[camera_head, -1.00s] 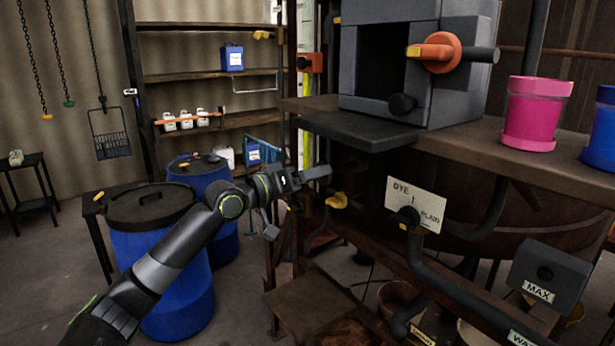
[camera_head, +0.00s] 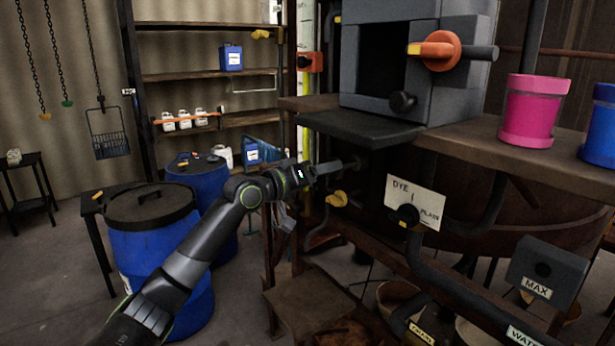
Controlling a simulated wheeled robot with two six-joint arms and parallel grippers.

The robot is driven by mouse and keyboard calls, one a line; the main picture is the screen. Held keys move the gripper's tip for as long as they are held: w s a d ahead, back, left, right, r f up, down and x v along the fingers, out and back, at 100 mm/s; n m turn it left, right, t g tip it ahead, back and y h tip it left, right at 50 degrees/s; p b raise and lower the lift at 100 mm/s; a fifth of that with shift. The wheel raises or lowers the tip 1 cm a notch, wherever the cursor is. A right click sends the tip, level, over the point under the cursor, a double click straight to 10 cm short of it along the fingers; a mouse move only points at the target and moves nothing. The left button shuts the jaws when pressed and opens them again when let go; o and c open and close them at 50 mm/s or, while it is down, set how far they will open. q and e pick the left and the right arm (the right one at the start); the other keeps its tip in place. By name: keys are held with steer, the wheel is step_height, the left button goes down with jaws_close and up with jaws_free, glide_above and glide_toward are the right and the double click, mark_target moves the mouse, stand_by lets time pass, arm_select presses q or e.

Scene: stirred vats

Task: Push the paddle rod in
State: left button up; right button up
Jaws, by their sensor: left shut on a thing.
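My left gripper (camera_head: 335,166) reaches in from the left, below the dark shelf plate under the grey box. Its fingers are shut on the dark end of what looks like the paddle rod (camera_head: 356,163). The fingers hide part of the rod, and the rest of it is lost in the shade under the bench. I cannot tell how far in the rod is. My right gripper is not in view.
A yellow-handled valve (camera_head: 337,199) sits just below the gripper, and the DYE/PLAIN plate (camera_head: 416,203) is to its right. The bench (camera_head: 480,140) carries a pink pot (camera_head: 534,112). Blue drums (camera_head: 150,250) stand at left behind my arm.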

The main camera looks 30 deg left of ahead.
arm_select(q)
steer(key=x, duration=0.5)
steer(key=shift+w+d, duration=0.1)
steer(key=shift+w, duration=0.2)
steer(key=shift+s+r, duration=0.1)
steer(key=shift+r, duration=0.1)
steer(key=o, duration=0.9)
steer(key=shift+o, duration=2)
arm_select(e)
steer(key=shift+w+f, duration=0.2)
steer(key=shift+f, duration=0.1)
